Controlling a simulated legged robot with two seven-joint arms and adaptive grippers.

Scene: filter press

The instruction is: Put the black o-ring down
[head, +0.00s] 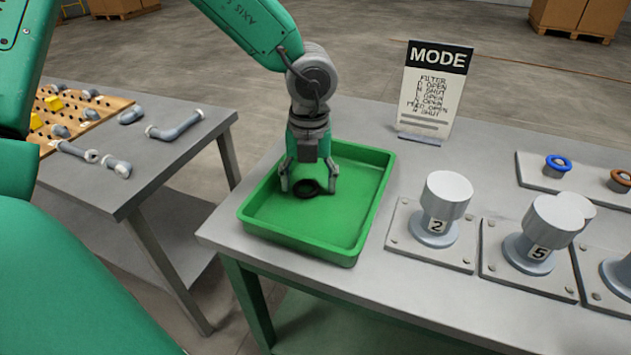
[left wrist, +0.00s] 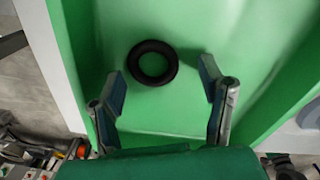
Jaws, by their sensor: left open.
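The black o-ring (head: 304,189) lies in the green tray (head: 301,251), on its floor as far as I can tell. In the left wrist view the whole o-ring (left wrist: 152,63) shows flat against the green floor. My left gripper (head: 310,188) points down into the tray over the o-ring. Its fingers (left wrist: 168,88) are spread apart, one on each side, and do not appear to touch the ring. My right gripper is not in view.
A MODE sign (head: 435,85) stands behind the tray. Numbered cylinders 2 (head: 446,197) and 5 (head: 550,222) stand on plates to the right. A blue ring (head: 557,162) sits on a back plate. A side table (head: 150,159) with pipe pieces is at left.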

